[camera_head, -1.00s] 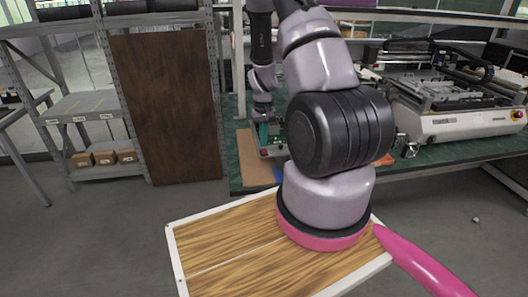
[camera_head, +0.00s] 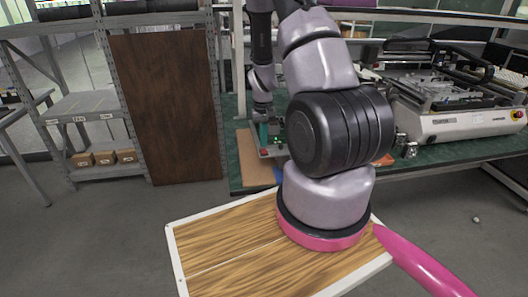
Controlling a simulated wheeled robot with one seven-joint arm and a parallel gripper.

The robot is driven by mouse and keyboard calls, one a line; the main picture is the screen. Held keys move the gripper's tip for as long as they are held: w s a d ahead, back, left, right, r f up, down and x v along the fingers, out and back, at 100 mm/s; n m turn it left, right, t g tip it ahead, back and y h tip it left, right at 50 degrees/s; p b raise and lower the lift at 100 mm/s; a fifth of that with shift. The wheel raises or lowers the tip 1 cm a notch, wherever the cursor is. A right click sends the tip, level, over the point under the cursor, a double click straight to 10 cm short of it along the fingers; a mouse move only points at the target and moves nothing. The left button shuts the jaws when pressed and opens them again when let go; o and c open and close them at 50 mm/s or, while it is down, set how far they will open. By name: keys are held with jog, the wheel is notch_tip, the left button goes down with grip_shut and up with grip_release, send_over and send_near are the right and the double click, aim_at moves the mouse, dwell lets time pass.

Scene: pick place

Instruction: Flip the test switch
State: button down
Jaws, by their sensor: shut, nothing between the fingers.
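The test device (camera_head: 272,151) is a small box with a green board, on a brown board at the left end of the green workbench. It is partly hidden behind my arm. A small bright green spot shows on its right part. The test switch itself is too small to make out. My gripper (camera_head: 262,112) points down at the device's upper left part. It is shut with nothing held. I cannot tell whether its tips touch the device.
The green workbench (camera_head: 440,153) carries a large white machine (camera_head: 455,122) with a red button at right. A grey shelf (camera_head: 85,105) with small cardboard boxes (camera_head: 104,157) and a brown panel (camera_head: 165,110) stand at left. Grey floor lies open in front.

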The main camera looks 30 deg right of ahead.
aim_at(263, 150)
jog(key=shift+f, duration=0.85)
dwell(0.5)
jog(key=shift+r, duration=3.5)
